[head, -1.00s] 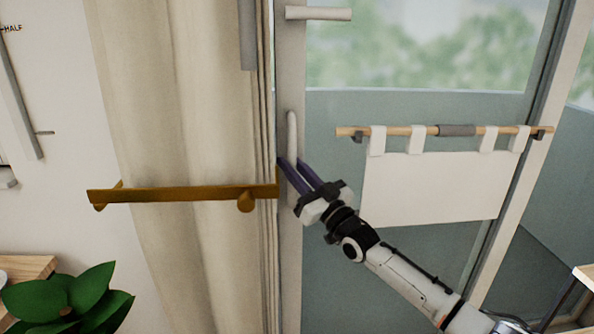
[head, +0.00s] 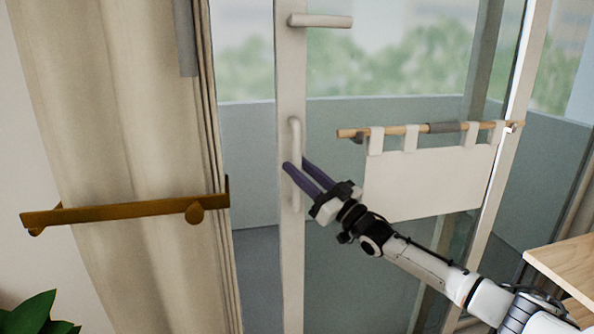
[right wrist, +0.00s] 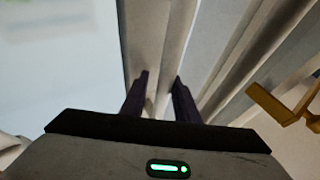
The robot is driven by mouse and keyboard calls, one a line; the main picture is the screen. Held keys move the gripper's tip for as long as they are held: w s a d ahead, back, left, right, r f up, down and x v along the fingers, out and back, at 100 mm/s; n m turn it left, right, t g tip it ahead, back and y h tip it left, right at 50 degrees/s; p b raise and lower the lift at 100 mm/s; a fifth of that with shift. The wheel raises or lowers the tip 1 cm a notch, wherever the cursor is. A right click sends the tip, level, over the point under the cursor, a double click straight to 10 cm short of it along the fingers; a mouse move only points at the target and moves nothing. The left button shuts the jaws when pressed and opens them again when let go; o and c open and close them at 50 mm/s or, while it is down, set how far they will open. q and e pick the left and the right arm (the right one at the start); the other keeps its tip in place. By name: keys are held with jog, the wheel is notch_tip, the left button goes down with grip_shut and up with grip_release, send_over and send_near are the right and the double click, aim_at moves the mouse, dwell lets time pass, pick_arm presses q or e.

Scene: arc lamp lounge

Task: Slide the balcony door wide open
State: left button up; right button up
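The balcony door is a glass panel with a pale upright frame (head: 290,270), standing partly open with a gap between it and the curtain. Its white vertical bar handle (head: 295,130) is on that frame. The right wrist view also shows the two dark fingers (right wrist: 161,78) at the pale frame; the grip itself is partly hidden there. My left gripper is in no view.
A beige curtain (head: 110,130) and a brown wall bar (head: 120,211) are at left. A white cloth (head: 425,180) hangs from a wooden rod (head: 400,130) across the glass. A wooden tabletop (head: 570,262) is at lower right, near my arm. A plant (head: 40,315) is at lower left.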

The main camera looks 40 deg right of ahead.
jog(key=v, duration=1)
jog(key=shift+s, duration=0.2)
dwell(0.3)
